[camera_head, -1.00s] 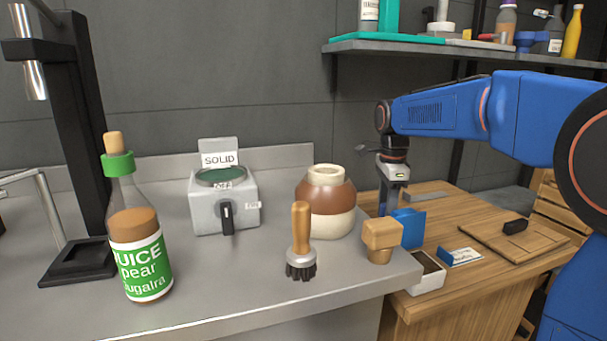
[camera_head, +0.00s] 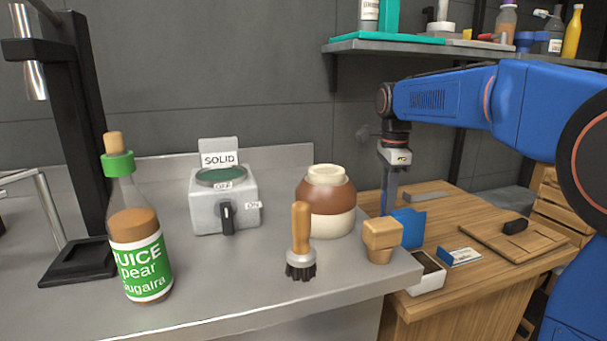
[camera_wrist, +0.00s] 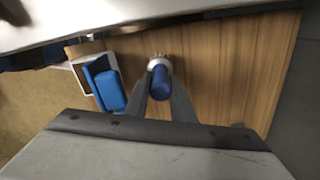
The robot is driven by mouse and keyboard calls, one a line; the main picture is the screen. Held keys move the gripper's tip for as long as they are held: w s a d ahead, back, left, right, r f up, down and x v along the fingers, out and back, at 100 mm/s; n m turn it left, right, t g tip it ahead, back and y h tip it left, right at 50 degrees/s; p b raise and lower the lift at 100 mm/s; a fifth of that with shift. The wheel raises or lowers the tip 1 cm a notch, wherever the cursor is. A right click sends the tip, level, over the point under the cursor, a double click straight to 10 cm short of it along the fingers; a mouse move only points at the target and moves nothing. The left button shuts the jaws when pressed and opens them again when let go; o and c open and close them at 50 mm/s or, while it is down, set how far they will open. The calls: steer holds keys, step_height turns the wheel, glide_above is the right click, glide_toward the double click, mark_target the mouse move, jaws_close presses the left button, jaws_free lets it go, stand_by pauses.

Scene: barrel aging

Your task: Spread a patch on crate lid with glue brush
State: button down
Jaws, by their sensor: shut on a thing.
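My gripper (camera_head: 388,198) points down over the wooden table at the right, behind the counter's end; its fingertips are hidden in the head view. In the wrist view my gripper (camera_wrist: 160,97) is shut on a blue-handled tool (camera_wrist: 160,80). The tool has a pale, round, toothed end and looks like the glue brush, but is seen almost end-on. A flat wooden panel (camera_head: 485,232), seemingly the crate lid, lies on the table to the right, apart from my gripper. No glue patch is discernible.
A blue box (camera_head: 410,226) also shows in the wrist view (camera_wrist: 110,90). An open white tray (camera_head: 432,283) and a blue-white packet (camera_head: 462,257) are near the table's front. The counter holds a jar (camera_head: 327,205), wooden-handled brush (camera_head: 301,228), wooden stopper (camera_head: 380,236) and juice bottle (camera_head: 140,250).

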steer(key=shift+r, duration=1.6)
